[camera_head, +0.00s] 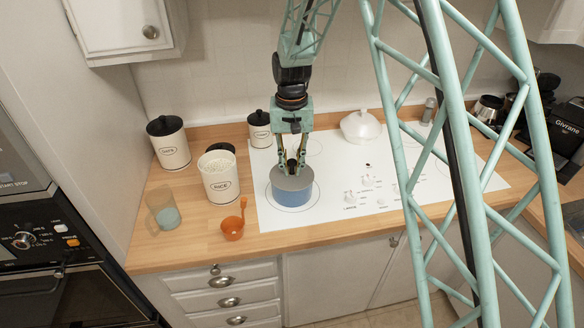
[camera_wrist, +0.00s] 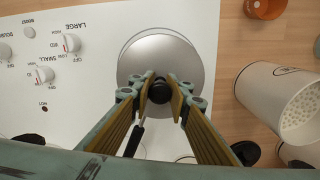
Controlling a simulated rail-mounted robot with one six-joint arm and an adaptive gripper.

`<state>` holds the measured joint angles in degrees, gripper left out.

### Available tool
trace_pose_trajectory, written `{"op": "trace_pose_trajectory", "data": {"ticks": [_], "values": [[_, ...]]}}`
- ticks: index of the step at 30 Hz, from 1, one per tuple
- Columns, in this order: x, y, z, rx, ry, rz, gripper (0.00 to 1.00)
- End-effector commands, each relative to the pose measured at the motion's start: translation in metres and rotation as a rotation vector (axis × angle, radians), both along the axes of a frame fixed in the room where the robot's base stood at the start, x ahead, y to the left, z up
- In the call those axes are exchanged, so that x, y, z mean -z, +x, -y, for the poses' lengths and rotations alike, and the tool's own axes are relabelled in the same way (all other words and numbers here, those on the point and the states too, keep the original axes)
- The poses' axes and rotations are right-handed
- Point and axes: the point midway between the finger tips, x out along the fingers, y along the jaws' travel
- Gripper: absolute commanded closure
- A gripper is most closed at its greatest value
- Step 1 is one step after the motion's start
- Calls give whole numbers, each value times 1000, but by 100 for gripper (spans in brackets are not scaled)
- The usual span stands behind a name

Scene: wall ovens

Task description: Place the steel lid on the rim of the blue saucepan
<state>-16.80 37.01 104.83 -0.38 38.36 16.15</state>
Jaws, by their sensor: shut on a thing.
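The blue saucepan (camera_head: 292,191) stands on the front left burner of the white cooktop. The steel lid (camera_head: 291,180) is over the top of the saucepan and looks level there. In the wrist view the round grey lid (camera_wrist: 165,52) hides the pan body beneath it, and a dark pan handle (camera_wrist: 134,138) sticks out below. My gripper (camera_head: 291,168) is directly above the lid, pointing down. Its fingers (camera_wrist: 161,84) are shut on the lid's black knob (camera_wrist: 160,92). I cannot tell whether the lid's edge touches the rim all round.
A rice canister (camera_head: 220,178), an orange cup (camera_head: 232,228) and a glass mug (camera_head: 163,211) stand on the wooden counter at left. A white lidded dish (camera_head: 360,127) is at the back. The cooktop (camera_head: 420,178) is clear to the right, by the knobs.

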Motion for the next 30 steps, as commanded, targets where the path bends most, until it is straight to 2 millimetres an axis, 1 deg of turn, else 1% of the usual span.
{"op": "trace_pose_trajectory", "data": {"ticks": [10,11,15,25,30], "values": [[4,0,0,0,0,0,100],[4,0,0,0,0,0,83],[3,0,0,0,0,0,70],[3,0,0,0,0,-1,70],[-5,0,0,0,0,1,70]]}}
